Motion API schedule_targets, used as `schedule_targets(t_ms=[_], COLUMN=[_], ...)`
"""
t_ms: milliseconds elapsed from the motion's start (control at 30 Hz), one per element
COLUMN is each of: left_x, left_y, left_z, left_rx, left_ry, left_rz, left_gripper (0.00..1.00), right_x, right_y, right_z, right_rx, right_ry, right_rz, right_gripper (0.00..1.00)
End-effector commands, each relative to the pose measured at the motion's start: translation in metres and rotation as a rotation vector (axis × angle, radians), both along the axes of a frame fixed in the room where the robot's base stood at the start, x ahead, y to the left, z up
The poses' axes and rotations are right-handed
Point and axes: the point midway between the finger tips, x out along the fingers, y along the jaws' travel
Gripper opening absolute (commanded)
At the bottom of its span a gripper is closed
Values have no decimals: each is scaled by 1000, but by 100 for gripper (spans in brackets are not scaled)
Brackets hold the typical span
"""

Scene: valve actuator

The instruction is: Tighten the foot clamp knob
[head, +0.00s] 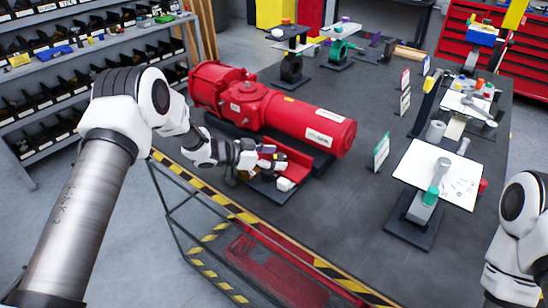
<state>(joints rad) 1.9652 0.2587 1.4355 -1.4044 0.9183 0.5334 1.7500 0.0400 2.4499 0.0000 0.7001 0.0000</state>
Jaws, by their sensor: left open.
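A large red valve actuator (318,124) lies on the dark table, its cylinder pointing to the right. A red tray-like part (316,157) sits at its near side, by the table's front edge. My left gripper (274,164) is open and low over this area, in front of the actuator. I cannot make out the foot clamp knob for certain; small parts by the fingers are partly hidden.
Small upright cards (381,151) stand mid-table. More fixtures stand at the back. Yellow-black tape marks the front edge. The table between cylinder and stand is mostly clear.

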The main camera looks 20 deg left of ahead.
Motion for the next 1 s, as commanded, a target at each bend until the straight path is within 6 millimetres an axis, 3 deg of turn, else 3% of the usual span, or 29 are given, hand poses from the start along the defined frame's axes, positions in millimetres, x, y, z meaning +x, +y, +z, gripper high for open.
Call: schedule_targets(t_ms=[167, 600, 1000], left_x=[-6, -64, -70], left_y=[10, 77, 83], left_z=[6, 43, 45], left_rx=[-1, -2, 1], left_ry=[-1, 0, 1], left_rz=[3, 2, 0], left_gripper=[71, 71, 71], right_x=[0, 0, 0], right_y=[0, 0, 0], right_z=[0, 0, 0], right_rx=[0, 0, 0], right_ry=[0, 0, 0], right_rz=[0, 0, 0], right_gripper=[0, 0, 0])
